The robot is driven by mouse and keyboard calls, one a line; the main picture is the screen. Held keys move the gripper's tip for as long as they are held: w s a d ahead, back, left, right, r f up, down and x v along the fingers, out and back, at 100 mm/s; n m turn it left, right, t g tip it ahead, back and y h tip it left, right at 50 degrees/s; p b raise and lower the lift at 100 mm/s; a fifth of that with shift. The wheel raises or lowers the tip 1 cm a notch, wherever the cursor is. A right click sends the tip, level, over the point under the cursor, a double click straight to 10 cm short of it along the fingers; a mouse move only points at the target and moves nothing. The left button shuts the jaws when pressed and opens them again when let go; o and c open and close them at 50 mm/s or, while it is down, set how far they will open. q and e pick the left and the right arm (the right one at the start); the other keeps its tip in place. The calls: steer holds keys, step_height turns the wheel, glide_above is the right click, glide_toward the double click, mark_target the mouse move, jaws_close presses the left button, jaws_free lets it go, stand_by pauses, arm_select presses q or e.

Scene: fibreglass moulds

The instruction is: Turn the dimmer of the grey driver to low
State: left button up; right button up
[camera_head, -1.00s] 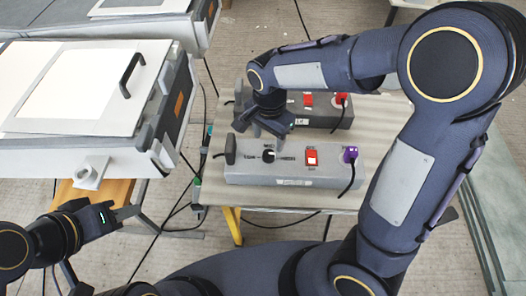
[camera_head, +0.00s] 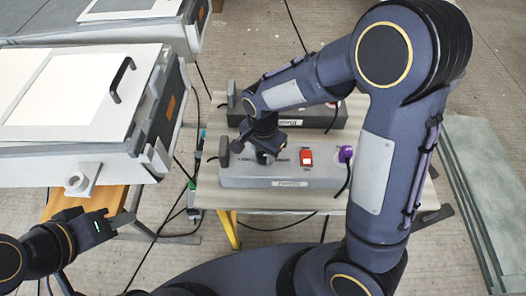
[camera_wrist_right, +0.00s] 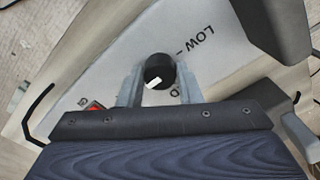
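The grey driver (camera_head: 240,176) is the nearer light-grey box on the small table, with a red switch and a purple plug on its top. My right gripper (camera_head: 264,156) is over the left part of it and hides its dimmer there. In the right wrist view the black dimmer knob (camera_wrist_right: 158,71), with a white mark, lies between the two fingers of my right gripper (camera_wrist_right: 159,84). The fingers stand apart on either side; contact is unclear. "LOW" is printed above right of the knob. My left gripper (camera_head: 122,219) is away at lower left, empty; its finger gap is unclear.
A second, darker driver box (camera_head: 310,118) stands just behind the grey one, partly hidden by my right arm. A large mould (camera_head: 75,95) stands at left. Cables hang around the small table (camera_head: 205,190). Greenish sheets (camera_head: 480,200) lie on the floor at right.

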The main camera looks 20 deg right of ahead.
steer(key=c, duration=0.3)
